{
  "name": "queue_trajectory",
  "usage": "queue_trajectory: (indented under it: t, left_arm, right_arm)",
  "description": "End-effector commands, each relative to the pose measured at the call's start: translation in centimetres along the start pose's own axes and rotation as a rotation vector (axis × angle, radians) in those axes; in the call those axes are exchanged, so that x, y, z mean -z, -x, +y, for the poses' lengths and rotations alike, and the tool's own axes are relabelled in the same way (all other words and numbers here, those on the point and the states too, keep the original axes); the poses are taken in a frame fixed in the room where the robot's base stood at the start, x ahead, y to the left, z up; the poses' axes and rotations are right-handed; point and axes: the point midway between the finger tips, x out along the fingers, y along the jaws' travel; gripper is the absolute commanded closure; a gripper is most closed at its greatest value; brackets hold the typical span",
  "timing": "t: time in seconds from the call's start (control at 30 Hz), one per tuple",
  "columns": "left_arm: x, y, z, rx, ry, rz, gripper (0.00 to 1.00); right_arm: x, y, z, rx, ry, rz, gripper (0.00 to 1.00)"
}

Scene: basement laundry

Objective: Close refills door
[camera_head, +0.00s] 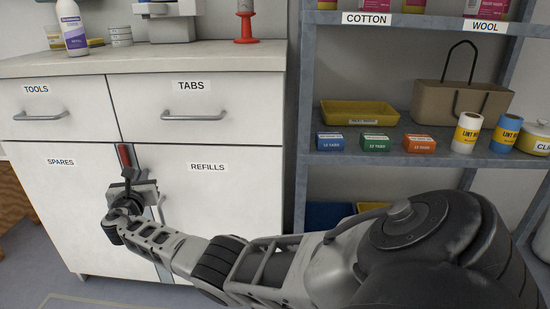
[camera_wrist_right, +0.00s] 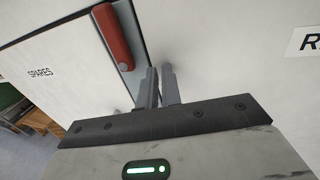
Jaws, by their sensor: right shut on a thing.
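The white refills door (camera_head: 235,215), labelled REFILLS, is the right lower door of the cabinet. A narrow grey-dark gap shows between its left edge and the spares door (camera_head: 60,205), so it looks slightly ajar. My right gripper (camera_head: 143,188) is at this gap, by the upright metal refills handle (camera_head: 162,208). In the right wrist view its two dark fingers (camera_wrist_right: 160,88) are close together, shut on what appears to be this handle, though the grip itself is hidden. My left gripper is not in view.
A red-ended part (camera_head: 125,156) hangs at the gap, just left of the fingers in the wrist view (camera_wrist_right: 117,38). Drawers labelled TOOLS (camera_head: 58,108) and TABS (camera_head: 195,108) are shut above. A metal shelf unit (camera_head: 300,130) stands close on the right.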

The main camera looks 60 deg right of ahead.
Motion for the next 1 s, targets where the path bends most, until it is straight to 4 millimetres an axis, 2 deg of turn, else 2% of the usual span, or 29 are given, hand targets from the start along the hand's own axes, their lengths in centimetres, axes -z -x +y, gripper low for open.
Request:
queue_trajectory:
  t: [0.03, 0.1, 0.17, 0.4, 0.6, 0.8, 1.0]
  left_arm:
    - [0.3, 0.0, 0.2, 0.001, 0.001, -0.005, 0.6]
    - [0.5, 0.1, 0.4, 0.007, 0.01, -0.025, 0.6]
    - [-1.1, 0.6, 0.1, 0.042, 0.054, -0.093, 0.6]
    - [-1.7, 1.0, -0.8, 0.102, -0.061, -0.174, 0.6]
    - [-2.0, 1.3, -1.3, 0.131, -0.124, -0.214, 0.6]
    - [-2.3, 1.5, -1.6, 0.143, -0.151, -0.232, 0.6]
    - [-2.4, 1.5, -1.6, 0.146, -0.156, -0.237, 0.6]
  right_arm:
    - [-0.9, -0.6, -0.6, 0.007, -0.003, -0.008, 1.0]
    - [-1.1, 0.3, -0.1, 0.004, -0.002, -0.008, 1.0]
    - [-1.2, 1.4, 0.4, 0.002, -0.002, -0.007, 1.0]
    - [-0.8, 7.1, 2.4, -0.004, -0.001, -0.003, 1.0]
    - [-0.6, 11.0, 3.3, -0.002, -0.001, -0.004, 1.0]
    - [-0.3, 12.9, 3.7, -0.001, 0.0, -0.005, 1.0]
    - [-0.4, 13.3, 3.8, 0.001, -0.001, -0.005, 1.0]
